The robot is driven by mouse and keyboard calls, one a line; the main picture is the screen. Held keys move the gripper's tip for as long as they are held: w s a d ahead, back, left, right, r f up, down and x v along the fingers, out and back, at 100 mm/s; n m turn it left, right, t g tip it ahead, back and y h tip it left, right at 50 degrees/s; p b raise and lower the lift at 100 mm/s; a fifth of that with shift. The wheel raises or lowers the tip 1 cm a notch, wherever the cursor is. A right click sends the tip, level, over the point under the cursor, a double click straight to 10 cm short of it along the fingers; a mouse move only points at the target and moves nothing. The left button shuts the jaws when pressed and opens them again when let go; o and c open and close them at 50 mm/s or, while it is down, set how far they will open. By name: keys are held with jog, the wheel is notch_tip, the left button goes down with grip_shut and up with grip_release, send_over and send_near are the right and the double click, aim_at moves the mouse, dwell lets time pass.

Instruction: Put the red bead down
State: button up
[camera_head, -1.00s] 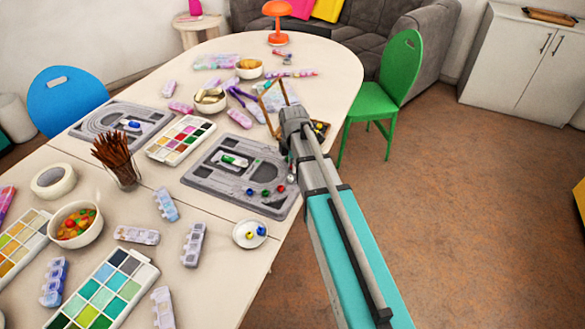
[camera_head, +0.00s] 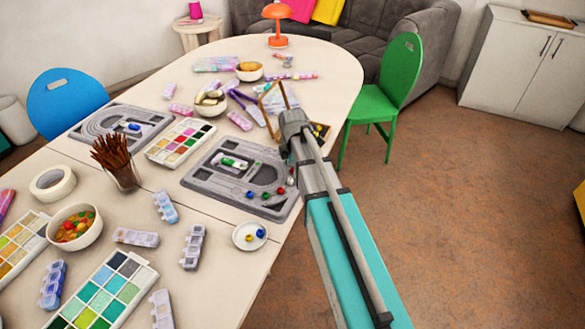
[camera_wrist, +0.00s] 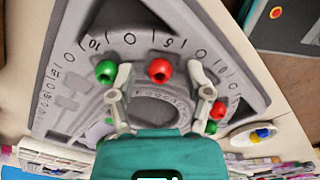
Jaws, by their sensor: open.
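A red bead (camera_wrist: 160,70) sits on the grey bead board (camera_wrist: 130,42) in the wrist view, between my fingertips. My gripper (camera_wrist: 159,72) is open, with a visible gap between the bead and each finger. A green bead (camera_wrist: 106,70) lies just left of the left finger. Another red bead (camera_wrist: 217,110) and a green bead (camera_wrist: 212,127) show right of the right finger. In the head view, the board (camera_head: 205,180) lies beside my arm, with a blue bead (camera_head: 250,194), a green bead (camera_head: 265,196) and a red bead (camera_head: 281,191) near its front edge. My arm hides part of the board there.
A small white dish (camera_head: 238,241) with yellow and blue beads stands in front of the board. A paint palette (camera_head: 180,140), a cup of brown sticks (camera_head: 122,172) and a second board (camera_head: 95,119) are to the left. A green chair (camera_head: 401,65) stands right of the table.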

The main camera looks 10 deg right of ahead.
jog(key=shift+r, duration=0.15)
notch_tip(320, 180, up, 12)
jog(key=p, duration=1.2)
jog(key=shift+p, duration=0.3)
jog(key=shift+r, duration=0.1)
dwell(0.5)
jog(key=s+m, duration=1.6)
jog(key=m, duration=0.3)
jog(key=shift+a+m, duration=0.15)
jog(key=shift+m, duration=0.15)
